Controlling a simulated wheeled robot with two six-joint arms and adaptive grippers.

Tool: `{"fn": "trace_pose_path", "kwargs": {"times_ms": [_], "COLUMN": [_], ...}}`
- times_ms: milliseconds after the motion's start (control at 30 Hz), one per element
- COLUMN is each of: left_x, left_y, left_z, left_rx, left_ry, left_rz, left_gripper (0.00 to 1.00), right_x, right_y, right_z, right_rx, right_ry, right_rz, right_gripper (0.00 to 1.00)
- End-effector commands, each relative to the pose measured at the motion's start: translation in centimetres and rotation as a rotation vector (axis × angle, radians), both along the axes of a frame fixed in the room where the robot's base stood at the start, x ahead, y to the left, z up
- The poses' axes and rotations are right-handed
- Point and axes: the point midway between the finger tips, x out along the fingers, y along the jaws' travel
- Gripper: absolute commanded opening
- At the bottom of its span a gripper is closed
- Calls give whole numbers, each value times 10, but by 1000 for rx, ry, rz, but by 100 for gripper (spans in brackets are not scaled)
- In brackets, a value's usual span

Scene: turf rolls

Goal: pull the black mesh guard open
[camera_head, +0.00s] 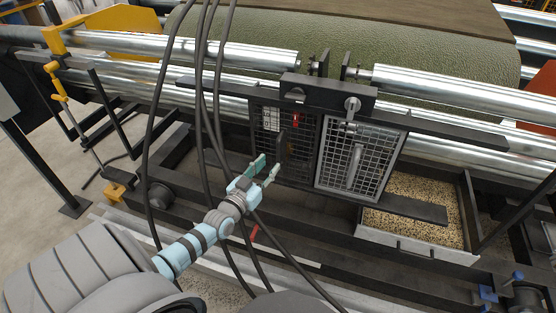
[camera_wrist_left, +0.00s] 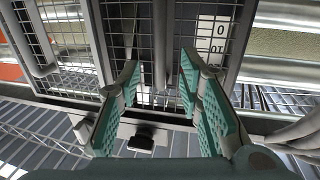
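The black mesh guard (camera_head: 301,140) hangs upright in the dark machine frame, left of a silver mesh guard (camera_head: 360,158). A dark vertical handle (camera_head: 281,142) stands out from its face. My left gripper (camera_head: 269,167) is in front of the guard, near the handle's lower part, with its teal fingers apart. In the left wrist view the black mesh (camera_wrist_left: 128,25) fills the upper middle. The handle (camera_wrist_left: 161,40) shows between the two fingertips (camera_wrist_left: 160,75), and nothing is gripped. Whether a finger touches the handle cannot be told. My right gripper is not in view.
The silver guard has its own handle (camera_head: 354,165). A tray (camera_head: 398,243) of grain-like pieces sits below right. Metal rollers (camera_head: 450,90) and green turf (camera_head: 400,50) lie above. A dark crossbar (camera_head: 325,92) runs over both guards. Black cables hang before the machine.

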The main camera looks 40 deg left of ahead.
Motion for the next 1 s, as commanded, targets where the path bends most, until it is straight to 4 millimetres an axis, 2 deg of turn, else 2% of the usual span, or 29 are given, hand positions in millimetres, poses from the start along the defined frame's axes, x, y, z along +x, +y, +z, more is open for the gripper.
{"fn": "trace_pose_path", "kwargs": {"times_ms": [33,100,300,633,833,867,1000], "left_x": [14,32,63,70,70,70,69], "left_y": [2,5,9,10,10,10,10], "left_z": [-7,-8,-6,-2,-2,-2,-2], "left_rx": [0,0,0,-1,0,-1,0], "left_ry": [-4,-3,1,4,4,4,4], "left_rz": [1,1,1,1,1,1,1], "left_gripper": [33,33,33,33,3,0,0], "right_x": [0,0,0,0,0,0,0], "right_y": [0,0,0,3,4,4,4], "right_z": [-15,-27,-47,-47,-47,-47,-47], "right_rx": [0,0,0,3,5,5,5], "right_ry": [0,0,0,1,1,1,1], "right_rz": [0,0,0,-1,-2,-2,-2], "right_gripper": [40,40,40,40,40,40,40]}}
